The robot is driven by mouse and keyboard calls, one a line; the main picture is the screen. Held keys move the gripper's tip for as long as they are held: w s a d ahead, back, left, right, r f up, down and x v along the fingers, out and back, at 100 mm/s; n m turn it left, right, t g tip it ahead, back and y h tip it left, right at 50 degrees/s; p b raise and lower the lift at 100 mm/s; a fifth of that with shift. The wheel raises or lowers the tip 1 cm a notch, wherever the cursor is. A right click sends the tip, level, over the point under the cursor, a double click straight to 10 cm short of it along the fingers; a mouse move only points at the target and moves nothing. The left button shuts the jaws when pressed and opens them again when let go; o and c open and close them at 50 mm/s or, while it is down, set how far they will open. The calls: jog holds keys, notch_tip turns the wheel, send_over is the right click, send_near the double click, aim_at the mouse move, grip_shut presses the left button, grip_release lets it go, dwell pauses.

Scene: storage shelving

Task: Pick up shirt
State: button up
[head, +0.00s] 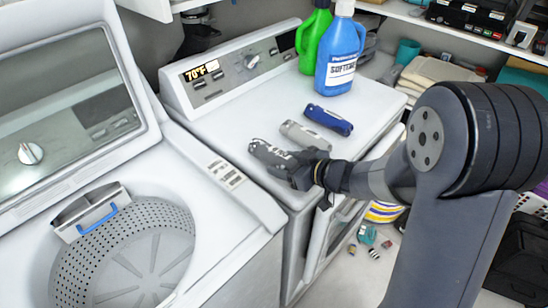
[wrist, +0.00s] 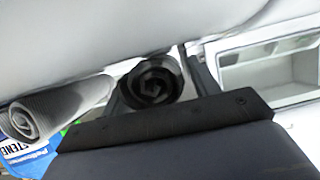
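A dark grey rolled shirt (head: 270,154) lies on the dryer top near its front edge. A light grey roll (head: 304,135) and a dark blue roll (head: 329,119) lie behind it. My gripper (head: 300,170) is at the near end of the dark grey roll. In the wrist view the end of the dark roll (wrist: 152,84) sits between the two spread fingers, with little gap at the sides. Whether they touch it is hard to see. The light grey roll (wrist: 60,105) is to the left there.
The dryer top (head: 235,120) holds a blue softener bottle (head: 340,55) and a green bottle (head: 313,40) at the back. An open washer with a perforated drum (head: 80,255) stands at left. Folded towels (head: 440,72) are on a shelf at right. Small items litter the floor (head: 345,280).

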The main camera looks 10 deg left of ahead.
jog(key=c, duration=0.7)
jog(key=shift+o, duration=0.2)
